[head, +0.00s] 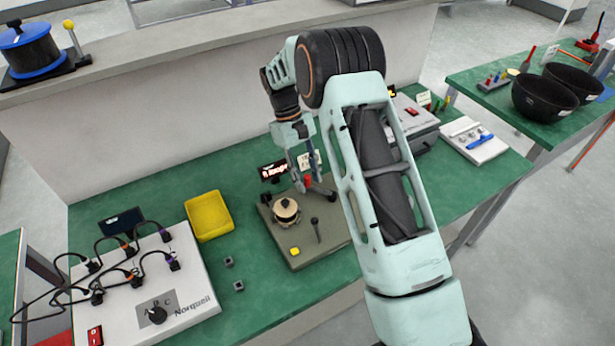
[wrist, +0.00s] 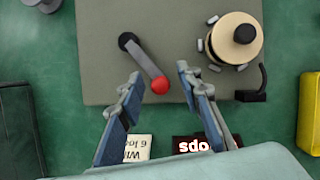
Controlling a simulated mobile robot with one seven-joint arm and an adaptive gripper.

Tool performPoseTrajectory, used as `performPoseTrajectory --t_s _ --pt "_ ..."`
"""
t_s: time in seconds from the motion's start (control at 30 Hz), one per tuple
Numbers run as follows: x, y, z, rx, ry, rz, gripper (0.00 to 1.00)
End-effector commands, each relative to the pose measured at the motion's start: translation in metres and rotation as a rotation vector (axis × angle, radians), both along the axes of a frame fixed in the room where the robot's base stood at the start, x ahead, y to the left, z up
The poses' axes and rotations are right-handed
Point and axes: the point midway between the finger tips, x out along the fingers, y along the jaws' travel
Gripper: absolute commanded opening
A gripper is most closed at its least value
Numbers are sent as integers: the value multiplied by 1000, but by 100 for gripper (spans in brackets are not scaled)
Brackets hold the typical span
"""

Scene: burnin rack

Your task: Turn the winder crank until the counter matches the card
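The winder crank (wrist: 145,64) is a grey arm with a dark hub and a red knob (wrist: 160,86), which also shows in the head view (head: 307,181). My gripper (wrist: 159,72) is open, its fingers on either side of the knob with gaps visible; its height relative to the knob is unclear. The winder base (head: 291,263) is a grey-green plate carrying a cream spool (head: 286,208). The dark counter (wrist: 193,143) shows part of a white word; its number is hidden. The cream card (wrist: 138,148), partly covered by a finger, shows "6 lo".
A yellow tray (head: 209,216) stands left of the winder. Two small dark blocks (head: 228,261) lie on the green bench. A white cable panel (head: 150,290) stands at the left. A grey box (head: 413,118) is at the right rear. A dark hook-shaped part (wrist: 256,92) stands near the spool.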

Motion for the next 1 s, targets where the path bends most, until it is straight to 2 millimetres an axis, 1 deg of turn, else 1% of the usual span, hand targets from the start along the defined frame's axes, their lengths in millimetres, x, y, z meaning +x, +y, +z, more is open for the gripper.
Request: performPoseTrajectory --t_s 0.07,0.17,0.27,0.4,0.5,0.6,0.73,1.0 --pt "0 0 3 1 -1 0 32" --pt "1 0 13 1 -3 0 32" --pt "1 0 31 2 -4 0 32" --pt "1 0 59 2 -5 0 32" --pt "1 0 76 1 -3 -1 32" --pt "1 0 89 0 -2 -1 32" --pt "0 0 98 0 -1 -1 32" --pt "0 0 100 0 0 0 32"
